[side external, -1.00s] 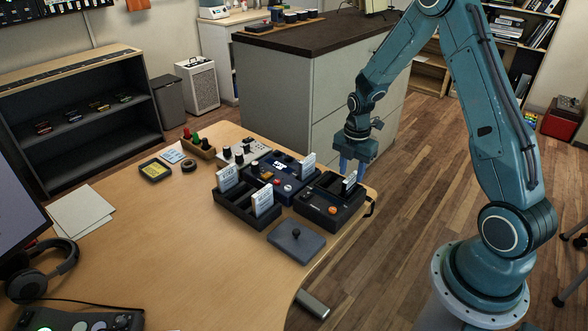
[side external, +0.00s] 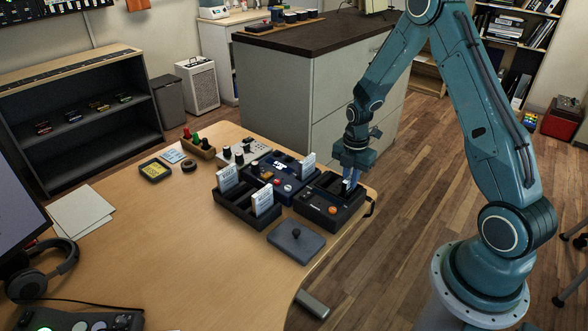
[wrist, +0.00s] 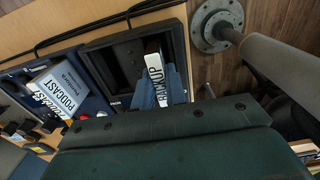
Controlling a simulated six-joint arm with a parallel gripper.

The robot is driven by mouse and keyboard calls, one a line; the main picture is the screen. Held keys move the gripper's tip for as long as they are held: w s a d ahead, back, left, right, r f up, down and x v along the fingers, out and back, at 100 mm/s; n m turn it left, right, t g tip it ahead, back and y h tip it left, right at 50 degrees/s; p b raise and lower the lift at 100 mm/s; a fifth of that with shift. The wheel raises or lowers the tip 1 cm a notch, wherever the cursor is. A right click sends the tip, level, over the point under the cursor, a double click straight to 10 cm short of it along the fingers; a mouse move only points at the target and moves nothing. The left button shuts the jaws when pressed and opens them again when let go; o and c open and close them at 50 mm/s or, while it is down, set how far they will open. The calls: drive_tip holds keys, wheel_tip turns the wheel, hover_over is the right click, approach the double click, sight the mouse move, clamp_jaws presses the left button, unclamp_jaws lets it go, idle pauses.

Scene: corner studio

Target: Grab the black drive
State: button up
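A slim drive with a white label reading BACKUP (wrist: 155,73) stands upright in a slot of the black box in the wrist view. Its body is mostly hidden between my fingers. The black box (side external: 326,211) sits at the right end of the desk in the side view. My gripper (side external: 351,175) points down at the box's back part, with its blue fingers low at the drive. In the wrist view the fingers of my gripper (wrist: 161,88) are on either side of the drive. I cannot tell whether they press on it.
A blue box (side external: 284,186) with a white card stands left of the black box. A dark tray (side external: 240,215) holds two upright white cards. A grey plate with a knob (side external: 296,241) lies in front. The desk's left middle (side external: 160,240) is clear. A grey cabinet (side external: 280,100) stands behind.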

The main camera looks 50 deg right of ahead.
clamp_jaws()
drive_tip(key=shift+r, duration=0.15)
wheel_tip(320, 180, up, 20)
idle(0.7)
idle(0.5)
